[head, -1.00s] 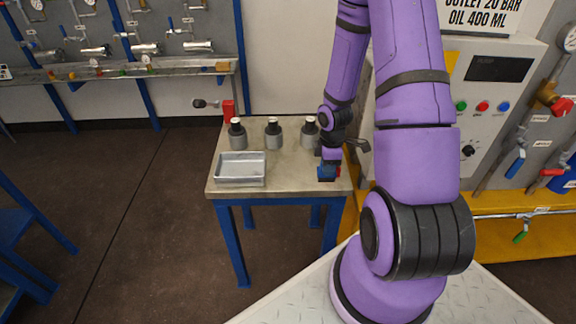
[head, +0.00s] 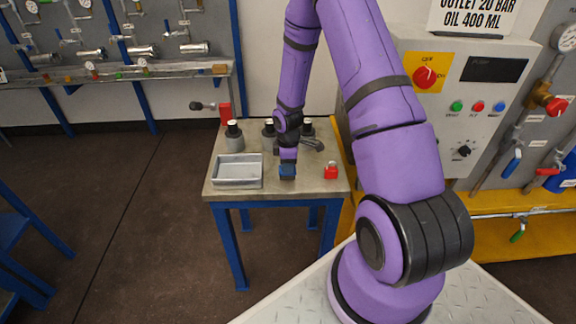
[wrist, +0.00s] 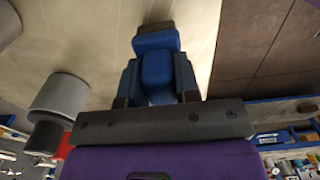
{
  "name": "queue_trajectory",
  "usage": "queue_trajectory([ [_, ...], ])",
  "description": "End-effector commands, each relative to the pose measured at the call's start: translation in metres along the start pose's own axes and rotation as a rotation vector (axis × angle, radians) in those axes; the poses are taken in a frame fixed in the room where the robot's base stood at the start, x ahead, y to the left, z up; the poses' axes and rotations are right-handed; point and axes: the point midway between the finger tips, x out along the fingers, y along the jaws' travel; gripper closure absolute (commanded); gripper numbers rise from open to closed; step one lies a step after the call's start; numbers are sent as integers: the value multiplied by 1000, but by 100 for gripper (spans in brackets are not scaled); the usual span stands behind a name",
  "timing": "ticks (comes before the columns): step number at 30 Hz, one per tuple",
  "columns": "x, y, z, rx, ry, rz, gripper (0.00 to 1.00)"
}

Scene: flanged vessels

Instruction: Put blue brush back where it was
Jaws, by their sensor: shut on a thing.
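The blue brush (wrist: 156,62) is a blue block with a dark end, held between the blue fingers of my gripper (wrist: 157,78) in the wrist view. In the head view, my gripper (head: 287,170) points down over the middle front of the small table (head: 308,190), right of the grey tray. Brush and fingers merge into one blue patch there. I cannot tell whether the brush touches the tabletop.
A grey tray (head: 238,172) sits on the table's left. Several grey vessels with dark necks, one at the left (head: 234,138), stand behind it. A small red object (head: 331,171) stands right of my gripper. A grey wrench-like tool (head: 313,143) lies behind. The front right tabletop is clear.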

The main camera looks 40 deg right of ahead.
Motion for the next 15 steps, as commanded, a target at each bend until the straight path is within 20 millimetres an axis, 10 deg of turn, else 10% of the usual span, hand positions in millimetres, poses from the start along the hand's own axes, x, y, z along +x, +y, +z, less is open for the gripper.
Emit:
queue_trajectory([
  [13,10,0,0,0,0,1,100],
  [14,10,0,0,0,0,2,64],
  [15,9,0,0,0,0,2,54],
])
